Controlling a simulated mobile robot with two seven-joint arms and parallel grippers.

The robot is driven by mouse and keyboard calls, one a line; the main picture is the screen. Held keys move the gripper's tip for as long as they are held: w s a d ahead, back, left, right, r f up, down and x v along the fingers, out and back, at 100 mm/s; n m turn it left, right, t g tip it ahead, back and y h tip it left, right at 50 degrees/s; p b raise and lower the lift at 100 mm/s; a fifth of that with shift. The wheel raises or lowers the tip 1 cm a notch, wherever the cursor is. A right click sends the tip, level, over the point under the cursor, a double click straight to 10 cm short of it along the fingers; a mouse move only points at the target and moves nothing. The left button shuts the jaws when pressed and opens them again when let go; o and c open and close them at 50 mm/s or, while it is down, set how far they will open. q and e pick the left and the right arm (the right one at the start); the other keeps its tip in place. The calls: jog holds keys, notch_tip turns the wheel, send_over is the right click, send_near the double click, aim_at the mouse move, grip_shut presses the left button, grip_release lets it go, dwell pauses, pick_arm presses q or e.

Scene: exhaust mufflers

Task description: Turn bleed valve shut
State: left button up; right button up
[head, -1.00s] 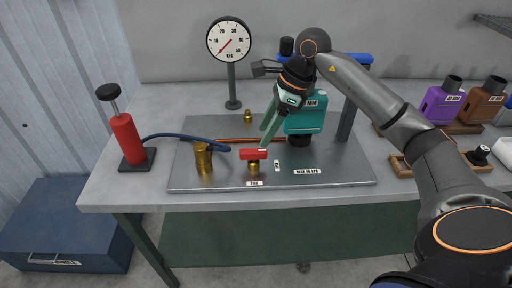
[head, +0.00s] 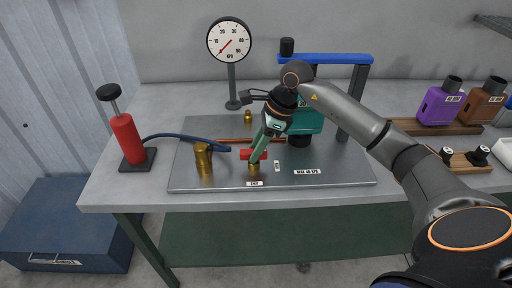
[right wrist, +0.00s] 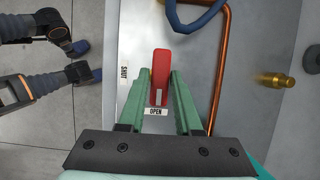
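The bleed valve has a red bar handle (head: 247,155) on a brass stem (head: 254,168) near the front of the metal plate. In the right wrist view the handle (right wrist: 160,70) has a white mark at its end by the OPEN label (right wrist: 156,112). The SHUT label (right wrist: 124,73) lies to its left. My right gripper (head: 254,160) reaches down to the handle. Its green fingers (right wrist: 161,76) flank the handle, one on each side, with narrow gaps seemingly left, so it looks open. In the head view the fingers hide part of the handle. My left gripper is not in view.
A gauge (head: 229,40) stands behind the plate (head: 335,177). A brass cylinder (head: 203,160) with a blue hose stands left of the valve, and a red pump (head: 127,138) farther left. A teal muffler (head: 306,119) under a blue-topped frame (head: 325,58) stands right behind it.

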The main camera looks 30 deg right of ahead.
grip_shut()
